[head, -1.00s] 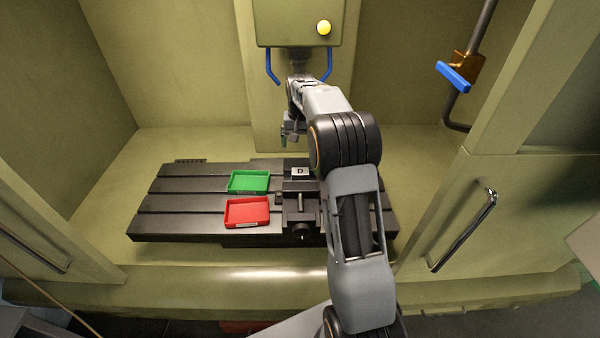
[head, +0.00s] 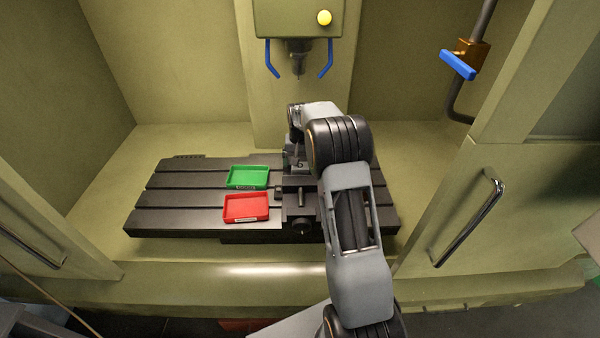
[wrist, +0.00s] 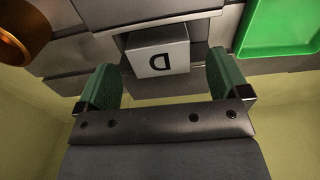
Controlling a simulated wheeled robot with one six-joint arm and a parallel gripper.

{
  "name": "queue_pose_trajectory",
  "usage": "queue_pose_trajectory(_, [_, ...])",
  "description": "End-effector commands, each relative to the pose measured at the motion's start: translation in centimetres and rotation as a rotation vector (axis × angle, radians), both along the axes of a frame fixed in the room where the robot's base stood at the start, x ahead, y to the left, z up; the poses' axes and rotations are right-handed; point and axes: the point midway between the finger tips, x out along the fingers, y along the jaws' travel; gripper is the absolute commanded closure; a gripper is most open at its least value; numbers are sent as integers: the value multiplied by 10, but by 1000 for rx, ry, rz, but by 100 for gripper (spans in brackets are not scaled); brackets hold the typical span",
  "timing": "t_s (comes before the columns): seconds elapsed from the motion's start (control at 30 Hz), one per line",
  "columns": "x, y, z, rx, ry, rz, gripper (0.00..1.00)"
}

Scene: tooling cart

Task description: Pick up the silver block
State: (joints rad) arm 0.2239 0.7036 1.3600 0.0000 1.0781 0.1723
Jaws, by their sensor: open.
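The silver block (wrist: 157,52) is marked with a dark letter D on its top face. In the wrist view it sits in the upper middle, ahead of and between the two green finger pads of my gripper (wrist: 162,82). The fingers are apart with nothing held, and a gap shows on each side of the block. In the head view my gripper (head: 293,160) is low over the vise area, and my wrist and gripper cover the block there.
A green tray (head: 232,185) and a red tray (head: 228,218) lie on the slotted table (head: 165,218), left of the vise (head: 300,212). The machine's spindle (head: 298,60) with blue handles hangs above and behind. The left of the table is clear.

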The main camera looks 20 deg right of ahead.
Motion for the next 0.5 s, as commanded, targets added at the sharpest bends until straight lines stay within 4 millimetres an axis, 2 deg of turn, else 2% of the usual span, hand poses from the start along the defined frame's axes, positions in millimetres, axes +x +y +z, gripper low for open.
queue_pose_trajectory(0.03, [-1, 0, -14, 0, 1, 0, 6])
queue_pose_trajectory(0.17, [-1, 0, -28, 0, 1, 0, 6])
queue_pose_trajectory(0.4, [-1, 0, -27, 0, 0, 0, 6])
queue_pose_trajectory(0.5, [-1, 0, -27, 0, 0, 0, 14])
